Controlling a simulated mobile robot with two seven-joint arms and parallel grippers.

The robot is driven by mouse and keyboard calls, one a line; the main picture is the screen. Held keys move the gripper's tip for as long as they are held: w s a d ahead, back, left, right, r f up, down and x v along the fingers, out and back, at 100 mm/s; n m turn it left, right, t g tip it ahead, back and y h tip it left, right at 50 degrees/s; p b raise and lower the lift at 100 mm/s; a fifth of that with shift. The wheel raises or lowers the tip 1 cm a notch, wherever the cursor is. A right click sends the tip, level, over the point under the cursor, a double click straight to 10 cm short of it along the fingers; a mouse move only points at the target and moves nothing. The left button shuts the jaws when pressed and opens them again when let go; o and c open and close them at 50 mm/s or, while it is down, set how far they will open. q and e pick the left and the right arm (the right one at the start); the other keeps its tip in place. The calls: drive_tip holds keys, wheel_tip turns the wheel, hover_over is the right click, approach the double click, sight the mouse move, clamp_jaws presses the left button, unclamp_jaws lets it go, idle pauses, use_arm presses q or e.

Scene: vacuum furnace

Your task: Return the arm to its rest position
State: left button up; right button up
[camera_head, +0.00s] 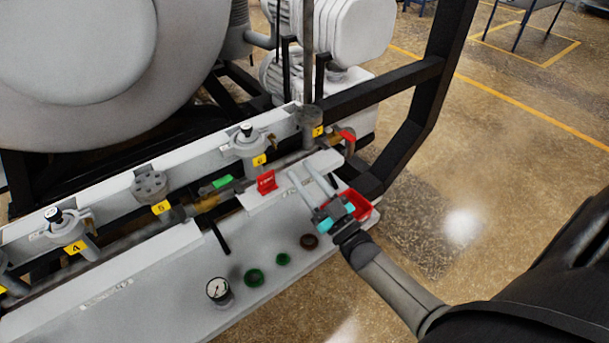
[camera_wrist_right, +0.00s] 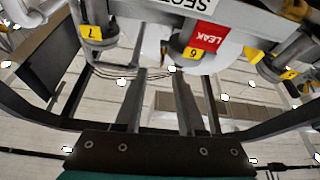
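My right gripper (camera_head: 311,178) is at the right end of the white panel in the head view, with its arm coming in from the lower right. Its two fingers are apart with nothing seen between them. In the right wrist view the fingers of my right gripper (camera_wrist_right: 158,85) also stand apart, with a gap between them. They point towards the valve row. My left gripper is not in view.
A red tray (camera_head: 358,206) lies partly behind my right gripper. A red tag (camera_head: 267,183) stands beside it, and a red LEAK sign (camera_wrist_right: 206,38) shows in the wrist view. A black frame (camera_head: 428,90) rises behind. Open floor (camera_head: 480,190) lies to the right.

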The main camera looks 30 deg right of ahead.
drive_tip(key=shift+w, duration=0.1)
drive_tip(key=s+a+f+g+h, duration=0.1)
drive_tip(key=s+f+g, duration=0.2)
drive_tip(key=f, duration=0.5)
drive_tip(key=s+a+f+m+g+h, duration=0.1)
drive_tip(key=s+f+g, duration=0.2)
drive_tip(key=f, duration=0.6)
drive_tip(key=s+a+f+g, duration=0.1)
drive_tip(key=s+f+g, duration=0.2)
drive_tip(key=f, duration=0.6)
drive_tip(key=shift+s+f+m+g+h, duration=0.1)
drive_tip(key=shift+s+m+g+h, duration=0.25)
drive_tip(key=shift+s, duration=0.2)
drive_tip(key=s+a+f+g, duration=0.1)
drive_tip(key=s+f+g, duration=0.2)
drive_tip(key=s, duration=0.7)
drive_tip(key=s+a+f+g, duration=0.2)
drive_tip(key=s+f+g, duration=0.2)
drive_tip(key=s+f, duration=0.4)
drive_tip(key=s+a+f+n+g, duration=0.1)
drive_tip(key=s+f+g, duration=0.3)
drive_tip(key=s, duration=0.8)
drive_tip(key=shift+s+a+f, duration=0.25)
drive_tip(key=shift+a+f, duration=0.25)
drive_tip(key=shift+f, duration=0.15)
